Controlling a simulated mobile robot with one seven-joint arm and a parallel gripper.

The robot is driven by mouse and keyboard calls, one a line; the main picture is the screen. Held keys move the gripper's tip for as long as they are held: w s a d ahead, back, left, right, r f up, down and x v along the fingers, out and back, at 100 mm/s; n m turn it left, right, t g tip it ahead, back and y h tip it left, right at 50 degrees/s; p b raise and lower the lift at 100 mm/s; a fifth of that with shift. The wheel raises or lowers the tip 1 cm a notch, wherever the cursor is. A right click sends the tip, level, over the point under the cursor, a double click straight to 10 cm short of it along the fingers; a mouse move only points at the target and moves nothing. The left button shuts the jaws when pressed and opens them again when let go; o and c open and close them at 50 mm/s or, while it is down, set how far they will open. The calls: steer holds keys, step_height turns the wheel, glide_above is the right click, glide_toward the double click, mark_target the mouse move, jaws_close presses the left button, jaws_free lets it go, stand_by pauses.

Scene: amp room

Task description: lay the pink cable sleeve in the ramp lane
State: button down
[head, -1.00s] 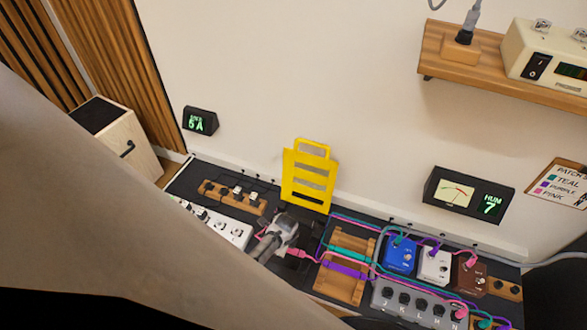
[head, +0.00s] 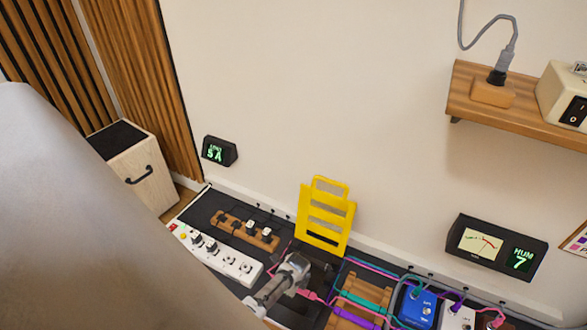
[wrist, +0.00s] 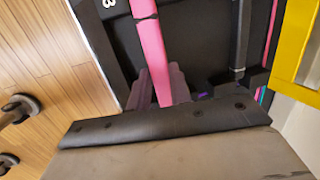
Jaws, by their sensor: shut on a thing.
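The pink cable sleeve (wrist: 152,50) runs as a straight strip from the top of the wrist view down to my gripper (wrist: 160,92). My gripper is shut on it, and the jaws are mostly hidden by the gripper body. In the head view my gripper (head: 292,272) is over the dark ramp base (head: 321,276), and the pink sleeve (head: 312,296) sticks out to its right. The yellow slotted ramp lid (head: 326,217) stands upright behind. The wrist view shows black walls and a channel beside the sleeve; I cannot tell whether the sleeve touches the lane floor.
A wooden rack with a teal sleeve (head: 360,303) and a purple sleeve (head: 352,318) stands to the right, beside a blue pedal (head: 416,306). A white power strip (head: 225,260) and a wooden socket block (head: 245,231) lie to the left. The wall is close behind.

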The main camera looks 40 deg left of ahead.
steer(key=shift+f+b, duration=1.2)
steer(key=shift+f, duration=0.15)
steer(key=shift+f+b, duration=1.05)
steer(key=shift+f, duration=0.8)
steer(key=c, duration=1.2)
jaws_free()
steer(key=r+p, duration=0.1)
steer(key=r, duration=0.3)
steer(key=s+d+r+p, duration=0.1)
steer(key=r, duration=0.4)
steer(key=d+r+p, duration=0.1)
steer(key=r+p, duration=0.1)
steer(key=r, duration=0.2)
steer(key=shift+s+r, duration=0.3)
